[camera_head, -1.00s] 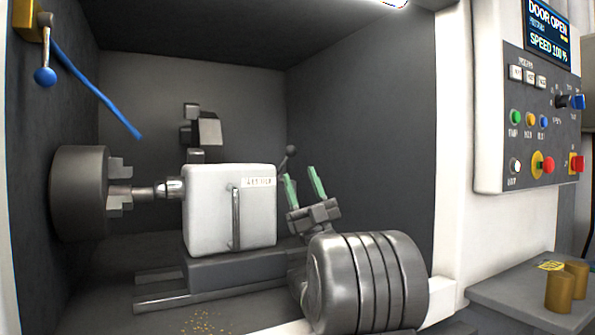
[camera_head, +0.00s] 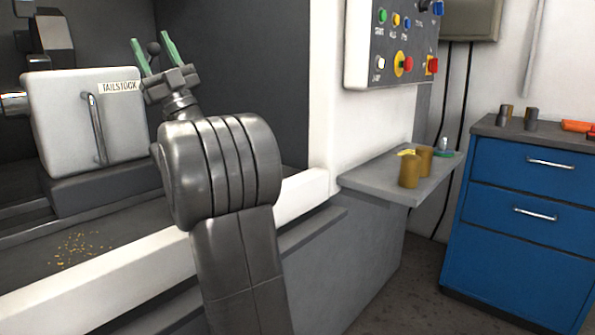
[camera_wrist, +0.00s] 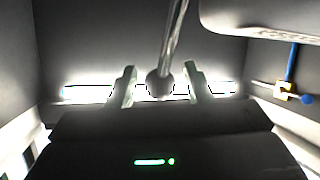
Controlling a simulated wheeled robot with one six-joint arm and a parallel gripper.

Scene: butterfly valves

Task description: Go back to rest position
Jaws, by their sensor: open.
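My gripper (camera_head: 153,53) has two green fingers that stand apart with nothing between them. In the head view it points up, in front of the machine's opening and just right of the white tailstock (camera_head: 85,115). In the wrist view my gripper (camera_wrist: 160,90) shows its two fingers spread. A round dark knob on a shiny rod (camera_wrist: 174,45) appears between them in the picture; I cannot tell how far behind it lies.
The control panel (camera_head: 395,45) hangs right of the opening. A grey shelf (camera_head: 375,185) below it holds brass-coloured cylinders (camera_head: 409,171). A blue drawer cabinet (camera_head: 520,200) stands at right. Bare floor (camera_head: 430,280) shows between them. Chips (camera_head: 80,248) lie inside the machine.

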